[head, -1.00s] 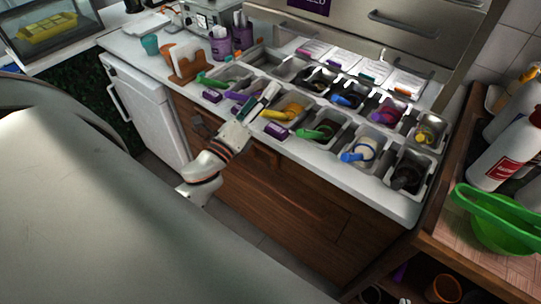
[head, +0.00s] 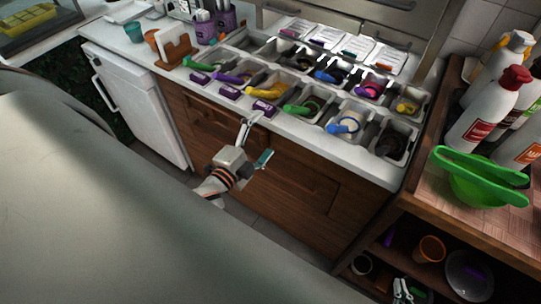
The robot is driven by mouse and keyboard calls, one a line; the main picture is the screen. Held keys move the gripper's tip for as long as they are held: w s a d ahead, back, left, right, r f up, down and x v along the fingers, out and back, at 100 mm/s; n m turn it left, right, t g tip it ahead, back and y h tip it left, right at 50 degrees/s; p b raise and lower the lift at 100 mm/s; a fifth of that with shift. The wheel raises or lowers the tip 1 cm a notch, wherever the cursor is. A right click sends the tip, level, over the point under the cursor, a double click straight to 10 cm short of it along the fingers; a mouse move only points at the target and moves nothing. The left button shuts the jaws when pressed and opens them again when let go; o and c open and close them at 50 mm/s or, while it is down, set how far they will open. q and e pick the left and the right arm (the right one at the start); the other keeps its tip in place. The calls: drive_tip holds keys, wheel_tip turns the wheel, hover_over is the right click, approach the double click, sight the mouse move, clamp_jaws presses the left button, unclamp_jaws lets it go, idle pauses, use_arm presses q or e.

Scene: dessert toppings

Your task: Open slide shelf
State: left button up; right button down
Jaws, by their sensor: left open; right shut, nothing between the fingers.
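The wooden front (head: 290,215) under the white counter has drawer-like panels, and all of them look shut and flush. A handle on the left panel (head: 205,128) shows to the left of my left gripper. My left gripper (head: 257,142) is open and empty in front of this wooden front, with its fingers spread toward the counter edge. I cannot tell whether it touches the wood. Which panel is the slide shelf is not clear.
Topping bins with coloured scoops (head: 310,105) fill the counter (head: 345,155). A white door (head: 130,100) stands at left. At right, a wooden side shelf (head: 425,205) holds bottles (head: 490,115) and a green bowl (head: 485,185), with an orange cup (head: 429,248) below.

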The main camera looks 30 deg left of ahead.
use_arm(q)
drive_tip(key=s+d+f+n+g, duration=0.1)
drive_tip(key=s+d+f+n, duration=0.1)
drive_tip(key=d+f, duration=0.1)
drive_tip(key=shift+s+d+f+n+h, duration=0.15)
drive_tip(key=shift+s+f+n+h, duration=0.2)
drive_tip(key=shift+f, duration=0.4)
use_arm(e)
drive_tip(key=shift+s+d+r, duration=0.1)
drive_tip(key=shift+s+d, duration=0.25)
drive_tip(key=shift+d, duration=0.1)
use_arm(q)
drive_tip(key=shift+w, duration=0.1)
